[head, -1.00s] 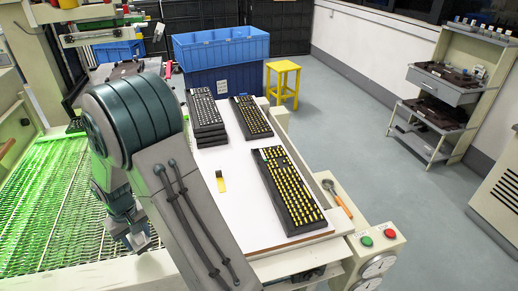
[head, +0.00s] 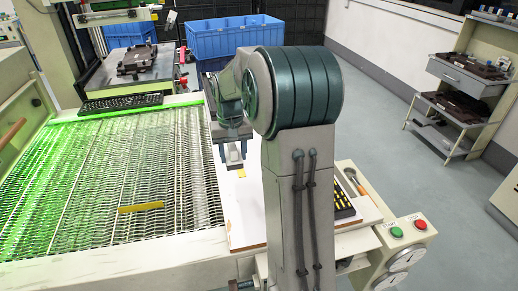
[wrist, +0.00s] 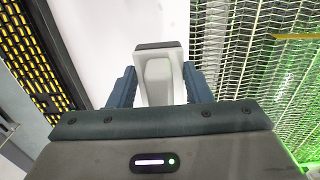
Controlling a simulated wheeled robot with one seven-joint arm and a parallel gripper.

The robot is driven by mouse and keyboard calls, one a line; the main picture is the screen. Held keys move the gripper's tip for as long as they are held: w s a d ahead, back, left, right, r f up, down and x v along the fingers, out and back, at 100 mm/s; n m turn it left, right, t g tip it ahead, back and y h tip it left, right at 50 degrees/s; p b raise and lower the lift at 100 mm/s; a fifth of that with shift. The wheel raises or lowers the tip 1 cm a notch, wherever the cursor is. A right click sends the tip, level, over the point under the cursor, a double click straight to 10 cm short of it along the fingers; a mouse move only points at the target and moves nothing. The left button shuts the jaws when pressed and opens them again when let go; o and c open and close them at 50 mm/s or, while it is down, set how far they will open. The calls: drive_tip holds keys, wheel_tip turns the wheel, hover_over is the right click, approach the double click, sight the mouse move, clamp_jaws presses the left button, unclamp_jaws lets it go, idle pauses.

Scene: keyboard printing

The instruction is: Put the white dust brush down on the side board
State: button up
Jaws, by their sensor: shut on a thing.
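The white dust brush (wrist: 158,80) is held between the two blue fingers of my gripper (wrist: 160,88) in the wrist view. It has a dark edge at its far end. In the head view my gripper (head: 234,158) points down above the left part of the white side board (head: 246,214), with the brush between its fingers. The bare white board (wrist: 100,22) shows beyond the brush in the wrist view. The gap between brush and board is hard to judge. My arm hides much of the board in the head view.
A black keyboard with yellow keys (head: 342,205) lies right of my arm, partly hidden; its keys (wrist: 30,55) show in the wrist view. The green-lit mesh belt (head: 90,190) carries a yellow strip (head: 140,207).

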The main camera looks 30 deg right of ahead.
drive_tip(key=shift+s+d, duration=0.25)
drive_tip(key=shift+s, duration=0.2)
drive_tip(key=s+f, duration=0.2)
drive_tip(key=s, duration=0.1)
drive_tip(key=s+f, duration=0.2)
drive_tip(key=s, duration=0.2)
drive_tip(key=s+f, duration=0.2)
drive_tip(key=s, duration=0.1)
drive_tip(key=shift+s+f, duration=0.2)
drive_tip(key=shift+s, duration=0.1)
drive_tip(key=shift+a+f, duration=0.1)
drive_tip(key=shift+f, duration=1.95)
drive_tip(key=shift+f, duration=0.25)
drive_tip(key=o, duration=1.2)
drive_tip(key=shift+r, duration=0.1)
drive_tip(key=shift+r, duration=0.15)
